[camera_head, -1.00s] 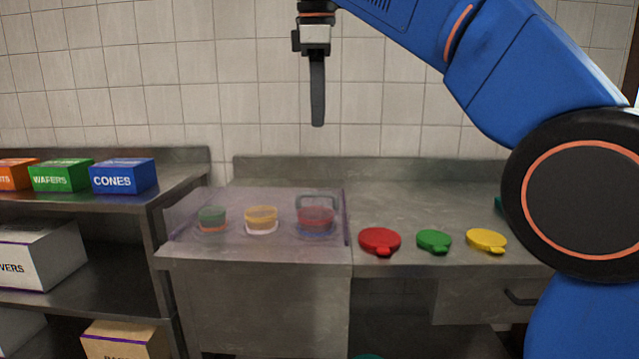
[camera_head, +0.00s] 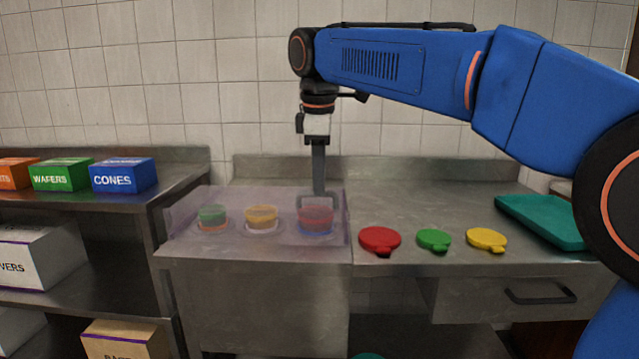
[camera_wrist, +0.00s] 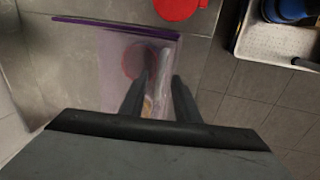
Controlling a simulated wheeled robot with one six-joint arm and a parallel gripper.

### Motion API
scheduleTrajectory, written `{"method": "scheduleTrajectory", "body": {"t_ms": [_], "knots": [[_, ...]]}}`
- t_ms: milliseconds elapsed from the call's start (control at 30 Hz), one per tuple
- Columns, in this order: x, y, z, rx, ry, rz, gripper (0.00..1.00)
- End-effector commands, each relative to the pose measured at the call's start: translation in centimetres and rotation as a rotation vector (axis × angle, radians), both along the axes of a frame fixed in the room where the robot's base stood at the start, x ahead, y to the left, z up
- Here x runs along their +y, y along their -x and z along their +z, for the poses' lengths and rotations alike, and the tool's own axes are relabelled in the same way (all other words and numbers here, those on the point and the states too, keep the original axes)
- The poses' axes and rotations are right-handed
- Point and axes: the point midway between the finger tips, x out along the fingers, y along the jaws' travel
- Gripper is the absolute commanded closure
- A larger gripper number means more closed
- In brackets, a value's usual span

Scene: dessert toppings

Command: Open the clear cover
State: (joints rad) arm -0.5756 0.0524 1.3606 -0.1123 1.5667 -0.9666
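The clear, purple-tinted cover (camera_head: 185,212) is closed over three topping cups on the left part of the counter. A grey handle (camera_head: 303,200) stands at the cover's right end. My gripper (camera_head: 319,192) points down at this handle; contact cannot be told. In the wrist view my gripper (camera_wrist: 162,78) has its two fingers apart, with a pale bar between or below them. The cover's purple edge (camera_wrist: 115,25) shows there too.
Red (camera_head: 380,239), green (camera_head: 434,239) and yellow (camera_head: 486,239) lids lie on the counter right of the cover. A teal tray (camera_head: 545,222) lies farther right. Boxes, including the blue cones box (camera_head: 124,175), stand on the left shelf. The counter behind the lids is clear.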

Motion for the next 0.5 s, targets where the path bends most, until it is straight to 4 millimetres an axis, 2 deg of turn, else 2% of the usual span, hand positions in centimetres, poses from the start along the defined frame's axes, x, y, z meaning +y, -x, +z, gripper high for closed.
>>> {"method": "scheduleTrajectory", "body": {"t_ms": [200,500], "knots": [[0.0,-0.3,-1.4,0.0,0.0,0.0,0.71],[0.0,-0.3,-1.6,0.0,0.0,0.0,0.71]]}}
